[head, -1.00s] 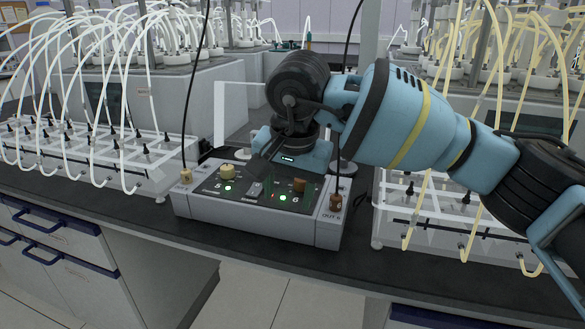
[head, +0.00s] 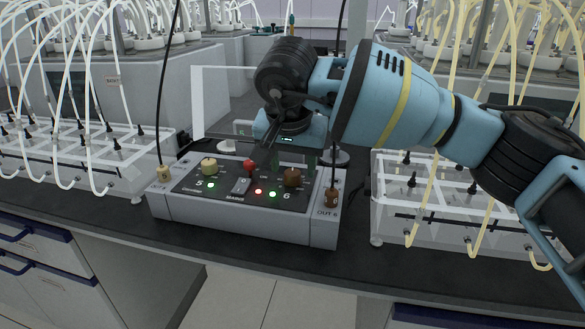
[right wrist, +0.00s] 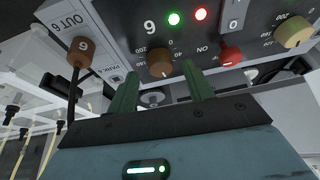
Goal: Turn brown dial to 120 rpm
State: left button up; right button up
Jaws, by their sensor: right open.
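The brown dial (head: 291,177) sits at the right of the control box's top panel, beside the number 6. In the right wrist view the brown dial (right wrist: 160,64) shows between and just beyond my fingertips, with a pale pointer mark and numbers around it, including 200. My right gripper (head: 297,167) is over the rear right of the panel, fingers pointing down towards the brown dial. In the right wrist view its two green fingers (right wrist: 160,74) are apart, with gaps on both sides of the dial; contact is not visible. My left gripper is out of view.
The control box (head: 240,223) also carries a cream dial (head: 209,167), a red knob (head: 249,166), a switch (head: 241,186) and lit red and green lamps. Brown OUT 6 plug (head: 332,200) stands right of the dial. Tube racks (head: 408,222) flank the box.

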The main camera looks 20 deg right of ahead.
jog(key=shift+x, duration=0.75)
jog(key=c, duration=1)
jog(key=shift+a+r+m+h+p, duration=0.1)
jog(key=shift+r+m+h+p, duration=0.2)
jog(key=shift+m+p, duration=1.1)
jog(key=shift+p, duration=0.45)
jog(key=m+g+h+p, duration=0.1)
jog(key=m+p, duration=0.2)
jog(key=shift+w, duration=0.1)
jog(key=shift+a+f+m+g+h+p, duration=0.15)
jog(key=shift+m+g+h+p, duration=0.25)
jog(key=shift+m+p, duration=0.45)
